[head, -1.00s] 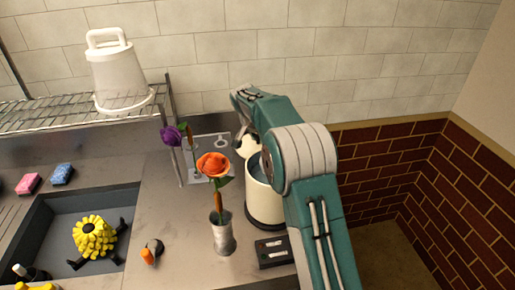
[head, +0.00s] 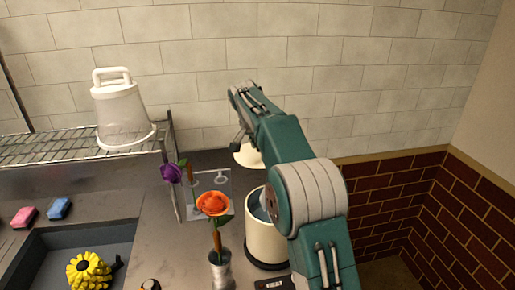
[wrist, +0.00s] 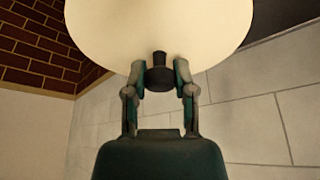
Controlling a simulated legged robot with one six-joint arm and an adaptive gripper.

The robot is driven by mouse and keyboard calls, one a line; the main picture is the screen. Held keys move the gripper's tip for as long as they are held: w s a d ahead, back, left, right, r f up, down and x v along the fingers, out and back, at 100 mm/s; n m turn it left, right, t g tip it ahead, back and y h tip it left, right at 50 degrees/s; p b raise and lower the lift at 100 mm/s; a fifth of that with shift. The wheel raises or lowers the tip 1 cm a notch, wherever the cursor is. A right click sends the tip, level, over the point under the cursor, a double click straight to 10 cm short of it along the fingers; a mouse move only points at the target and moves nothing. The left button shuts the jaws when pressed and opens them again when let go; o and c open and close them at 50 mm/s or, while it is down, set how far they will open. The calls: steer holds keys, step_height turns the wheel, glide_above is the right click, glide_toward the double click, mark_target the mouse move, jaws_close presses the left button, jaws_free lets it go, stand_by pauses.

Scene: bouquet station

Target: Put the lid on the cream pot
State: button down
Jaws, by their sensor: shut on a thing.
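The cream pot (head: 264,238) stands open on the counter, with a dark band at its base. My arm covers part of its right side. The cream lid (head: 248,155) is held in the air above and a little behind the pot, apart from it. In the wrist view the lid (wrist: 160,30) fills the top, and its dark knob (wrist: 159,75) sits between my fingers. My gripper (wrist: 160,78) is shut on that knob. In the head view my gripper (head: 241,138) is partly hidden behind my arm.
An orange flower (head: 213,203) in a metal vase (head: 220,272) stands just left of the pot. A purple flower (head: 171,173) stands in a clear holder (head: 222,181) behind. A wire rack (head: 60,146) with a white bucket (head: 122,110) and a sink (head: 50,250) are left.

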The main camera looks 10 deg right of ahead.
steer(key=s+r, duration=0.2)
steer(key=s, duration=0.8)
steer(key=s+r, duration=0.2)
steer(key=s, duration=0.8)
steer(key=shift+w+f, duration=0.15)
steer(key=shift+f, duration=2.1)
steer(key=shift+f, duration=0.65)
steer(key=shift+c, duration=1.8)
jaws_free()
steer(key=v, duration=1.2)
